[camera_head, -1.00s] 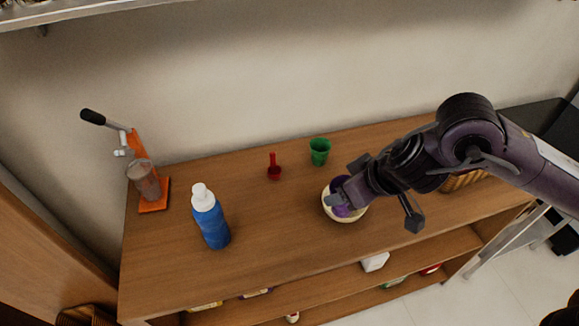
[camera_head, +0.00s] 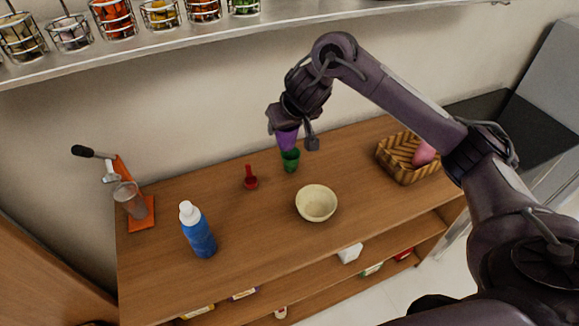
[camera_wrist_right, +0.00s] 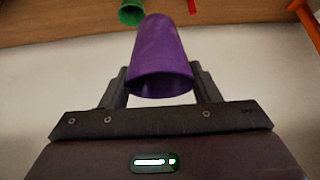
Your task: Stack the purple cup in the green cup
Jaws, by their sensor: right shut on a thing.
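The purple cup (camera_head: 287,139) is held in my right gripper (camera_head: 283,124), just above the green cup (camera_head: 291,161). The green cup stands upright on the wooden counter. In the head view the purple cup's lower end overlaps the green cup's rim; I cannot tell whether they touch. In the right wrist view the purple cup (camera_wrist_right: 160,58) sits between the fingers of the right gripper (camera_wrist_right: 162,88), its open mouth toward the wrist. The green cup (camera_wrist_right: 131,12) shows beyond it at the top, left of the purple cup's end. My left gripper is not in view.
A cream bowl (camera_head: 316,203) stands empty in front of the green cup. A red scoop (camera_head: 250,178) lies to the left. A blue bottle (camera_head: 198,231) and an orange juicer (camera_head: 139,213) stand further left. A wicker basket (camera_head: 404,163) is at right. A shelf with jars (camera_head: 160,14) hangs above.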

